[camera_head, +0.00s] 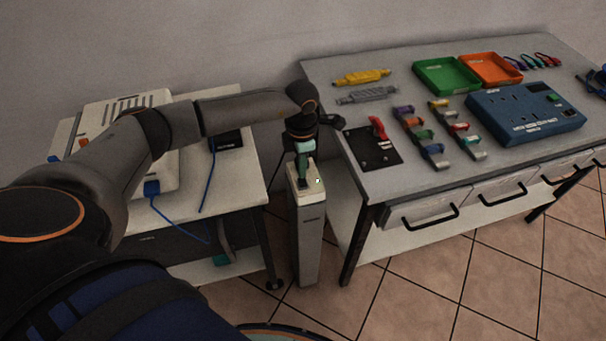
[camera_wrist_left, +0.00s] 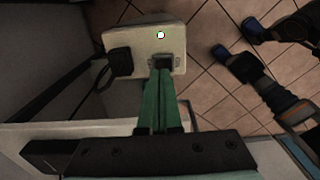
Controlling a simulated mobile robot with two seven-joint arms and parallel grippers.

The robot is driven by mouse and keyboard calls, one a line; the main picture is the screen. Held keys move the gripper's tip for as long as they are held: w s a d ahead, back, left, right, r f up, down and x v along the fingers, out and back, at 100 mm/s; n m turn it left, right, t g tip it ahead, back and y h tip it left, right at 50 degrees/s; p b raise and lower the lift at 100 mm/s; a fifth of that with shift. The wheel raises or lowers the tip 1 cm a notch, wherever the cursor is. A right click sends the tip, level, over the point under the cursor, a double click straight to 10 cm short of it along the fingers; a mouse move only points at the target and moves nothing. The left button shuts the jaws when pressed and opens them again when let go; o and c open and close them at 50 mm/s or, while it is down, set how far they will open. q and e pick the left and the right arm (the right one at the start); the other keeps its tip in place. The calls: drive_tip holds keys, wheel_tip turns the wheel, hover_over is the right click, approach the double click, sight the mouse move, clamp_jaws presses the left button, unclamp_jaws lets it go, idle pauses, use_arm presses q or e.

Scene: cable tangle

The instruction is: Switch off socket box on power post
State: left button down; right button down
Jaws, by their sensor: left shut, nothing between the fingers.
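The power post (camera_head: 308,235) is a slim grey column standing between the two tables. The pale socket box (camera_head: 317,175) sits on top of it; in the left wrist view the socket box (camera_wrist_left: 145,40) shows a small round light with a green rim, a dark rocker by the fingertips and a black plug on its left side. My left gripper (camera_head: 303,183) points down with green fingers shut, empty, its tips at the dark rocker in the left wrist view (camera_wrist_left: 160,66). Whether the tips touch it or how the rocker is tipped I cannot tell.
Right of the post stands a grey workbench (camera_head: 380,195) with a red-handled switch panel (camera_head: 375,148), green tray (camera_head: 446,76), orange tray (camera_head: 490,69) and blue socket panel (camera_head: 527,112). On the left, a white table (camera_head: 240,190) carries a device and a blue cable (camera_head: 209,180). Tiled floor surrounds the post.

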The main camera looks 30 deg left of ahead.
sight(302, 180)
use_arm(q)
drive_tip(key=shift+r+p, duration=1.55)
drive_tip(key=shift+r, duration=0.85)
drive_tip(key=shift+f, duration=0.1)
